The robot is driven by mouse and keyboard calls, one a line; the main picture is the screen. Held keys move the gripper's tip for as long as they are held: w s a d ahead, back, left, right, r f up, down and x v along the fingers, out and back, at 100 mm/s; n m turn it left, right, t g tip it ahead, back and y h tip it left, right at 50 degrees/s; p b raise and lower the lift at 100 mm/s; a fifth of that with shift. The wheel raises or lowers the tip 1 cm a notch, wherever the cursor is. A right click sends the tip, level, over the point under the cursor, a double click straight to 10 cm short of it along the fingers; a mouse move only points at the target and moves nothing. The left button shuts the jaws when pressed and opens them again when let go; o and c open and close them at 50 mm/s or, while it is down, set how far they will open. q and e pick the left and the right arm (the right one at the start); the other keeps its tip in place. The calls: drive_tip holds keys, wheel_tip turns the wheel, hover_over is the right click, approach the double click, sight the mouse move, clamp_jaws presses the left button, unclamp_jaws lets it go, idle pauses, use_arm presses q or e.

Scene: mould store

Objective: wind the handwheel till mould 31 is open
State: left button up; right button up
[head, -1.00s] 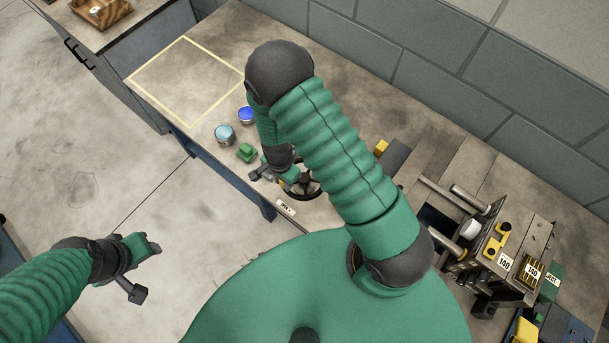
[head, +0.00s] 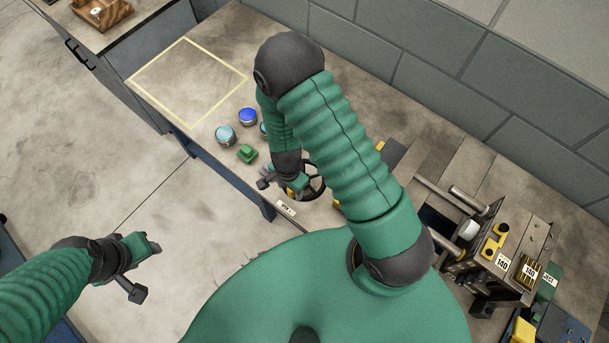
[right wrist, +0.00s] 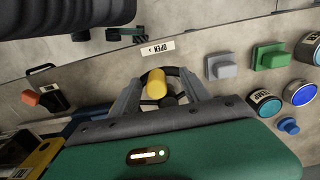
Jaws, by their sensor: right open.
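The black handwheel (head: 322,181) is on the bench's front part, partly hidden by my right gripper (head: 295,188). In the right wrist view its yellow knob (right wrist: 156,84) stands between the two spread fingers of that gripper (right wrist: 161,80); I cannot tell whether either finger touches it. An OPEN label (right wrist: 158,48) lies beside the wheel. The mould assembly (head: 480,235), with steel rods and plates, is at the right; its tags seem to read 140, and I see no 31. My left gripper (head: 152,244) hangs over the floor, away from the bench; its jaws are unclear.
A green block (head: 247,153), a teal can (head: 225,134) and a blue can (head: 248,116) stand left of the wheel. A grey block (right wrist: 221,67) also shows in the right wrist view. A yellow taped square (head: 187,82) on the bench is empty. A wall runs behind.

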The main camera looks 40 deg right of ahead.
wheel_tip(320, 180, up, 8)
drive_tip(key=p, duration=0.6)
drive_tip(key=shift+f, duration=0.15)
